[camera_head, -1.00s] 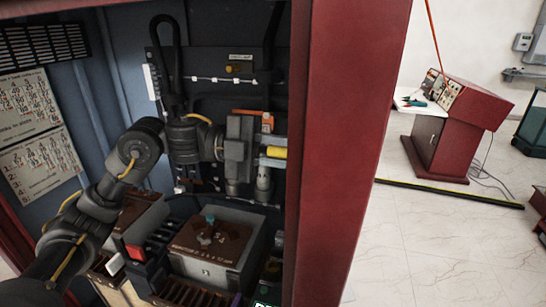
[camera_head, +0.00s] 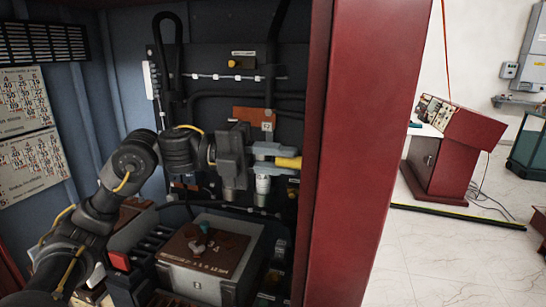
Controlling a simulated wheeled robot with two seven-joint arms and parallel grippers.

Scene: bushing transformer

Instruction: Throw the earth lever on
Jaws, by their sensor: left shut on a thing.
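The earth lever shows as a yellow handle (camera_head: 289,162) inside the cabinet, close to the red door post. My left gripper (camera_head: 275,158) reaches in from the left and is shut on the yellow handle, with one grey finger above it and one below. The rest of the lever is hidden behind the fingers and the post. My right gripper is not in view.
The red post (camera_head: 350,150) stands just right of the held handle. A grey box with a brown top (camera_head: 211,255) sits below my left gripper. Black cables (camera_head: 225,95) run along the back wall. Outside, a red console (camera_head: 442,165) stands on open floor.

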